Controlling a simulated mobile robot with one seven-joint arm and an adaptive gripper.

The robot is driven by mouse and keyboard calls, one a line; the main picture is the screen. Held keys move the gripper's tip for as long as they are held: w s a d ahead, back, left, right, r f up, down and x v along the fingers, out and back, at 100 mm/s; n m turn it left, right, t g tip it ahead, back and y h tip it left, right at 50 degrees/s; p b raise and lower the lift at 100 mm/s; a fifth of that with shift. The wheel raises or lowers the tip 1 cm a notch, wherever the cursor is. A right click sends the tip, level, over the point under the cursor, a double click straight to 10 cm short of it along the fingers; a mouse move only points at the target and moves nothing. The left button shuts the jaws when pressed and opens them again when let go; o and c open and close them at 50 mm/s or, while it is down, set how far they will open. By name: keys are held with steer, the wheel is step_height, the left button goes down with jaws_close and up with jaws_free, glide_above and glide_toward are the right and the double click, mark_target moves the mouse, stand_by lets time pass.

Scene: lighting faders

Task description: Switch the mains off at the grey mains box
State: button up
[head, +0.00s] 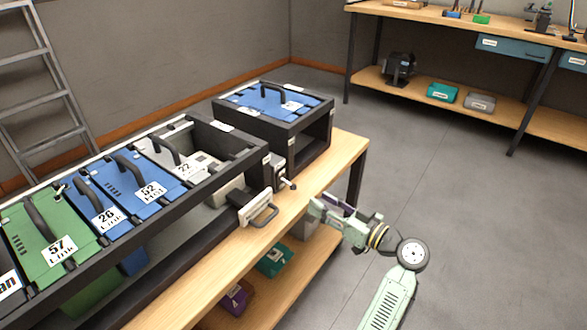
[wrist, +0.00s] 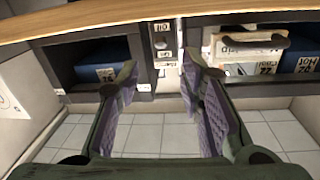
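The grey mains box (head: 277,174) is a small upright box on the front of the black rack, between the long row of modules and the separate blue module. A short lever with a pale knob (head: 292,185) sticks out of its side. In the wrist view the mains box (wrist: 166,48) shows upside down between the fingers, with small labels; the lever's position is hard to read there. My gripper (head: 318,208) is open and empty, in front of the bench edge and apart from the box. Its purple-padded fingers also show in the wrist view (wrist: 160,72).
A pale block with a dark handle (head: 258,209) juts from the rack left of the mains box. Blue modules (head: 140,190) and a green module (head: 45,240) fill the rack. The wooden bench edge (head: 215,270) lies below. Floor to the right is clear.

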mark_target(296, 188)
steer(key=p+x, duration=0.2)
steer(key=x, duration=0.8)
steer(key=shift+w+a+f, duration=0.1)
steer(key=shift+a+f, duration=0.05)
steer(key=shift+a, duration=0.15)
steer(key=shift+c, duration=0.5)
jaws_close()
